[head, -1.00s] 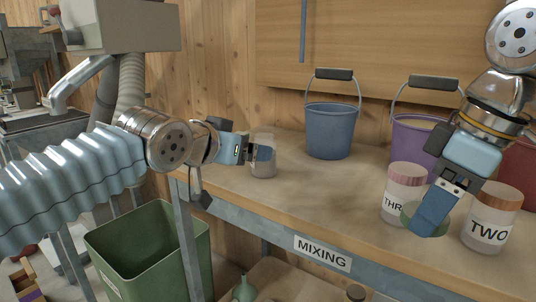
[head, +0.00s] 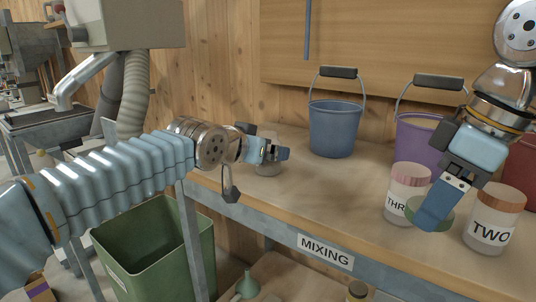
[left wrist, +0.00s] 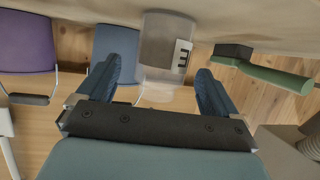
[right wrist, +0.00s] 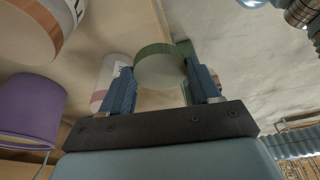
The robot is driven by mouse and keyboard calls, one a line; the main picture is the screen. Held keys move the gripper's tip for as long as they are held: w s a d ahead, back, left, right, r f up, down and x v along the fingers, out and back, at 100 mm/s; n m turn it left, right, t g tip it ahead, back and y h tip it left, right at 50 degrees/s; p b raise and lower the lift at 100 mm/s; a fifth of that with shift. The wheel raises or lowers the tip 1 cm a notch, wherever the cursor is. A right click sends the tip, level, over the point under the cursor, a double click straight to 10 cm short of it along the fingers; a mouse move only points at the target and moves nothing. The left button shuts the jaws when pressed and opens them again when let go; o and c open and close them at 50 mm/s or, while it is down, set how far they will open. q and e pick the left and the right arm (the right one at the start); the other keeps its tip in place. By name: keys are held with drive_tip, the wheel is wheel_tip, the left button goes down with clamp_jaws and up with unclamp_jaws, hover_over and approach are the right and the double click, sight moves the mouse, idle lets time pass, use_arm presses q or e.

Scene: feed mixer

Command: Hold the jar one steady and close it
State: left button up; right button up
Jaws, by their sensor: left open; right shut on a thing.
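Jar one (head: 268,168) is a clear, open-looking jar standing on the bench. In the left wrist view the jar (left wrist: 168,52) shows part of a label, a letter E. My left gripper (head: 272,153) is open at the jar, with a finger on either side in the left wrist view (left wrist: 160,72); contact cannot be told. My right gripper (head: 438,208) is shut on a round green lid (head: 434,216), held above the bench in front of jar three. The lid (right wrist: 159,66) shows between its fingers in the right wrist view. Jar one is partly hidden by my left gripper.
Jar three (head: 408,185) and jar two (head: 493,218) stand lidded at the right. A blue bucket (head: 334,128) and purple bucket (head: 412,140) stand behind. A green-handled brush (left wrist: 275,75) lies near jar one. A green bin (head: 150,245) stands below the bench.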

use_arm(q)
drive_tip(key=shift+w+d, duration=0.15)
drive_tip(key=shift+w, duration=0.15)
use_arm(e)
drive_tip(key=shift+r, duration=0.25)
use_arm(q)
drive_tip(key=p+x, duration=0.1)
drive_tip(key=x, duration=0.3)
drive_tip(key=shift+w+d, duration=0.1)
drive_tip(key=shift+w, duration=0.15)
use_arm(e)
drive_tip(key=shift+r, duration=0.45)
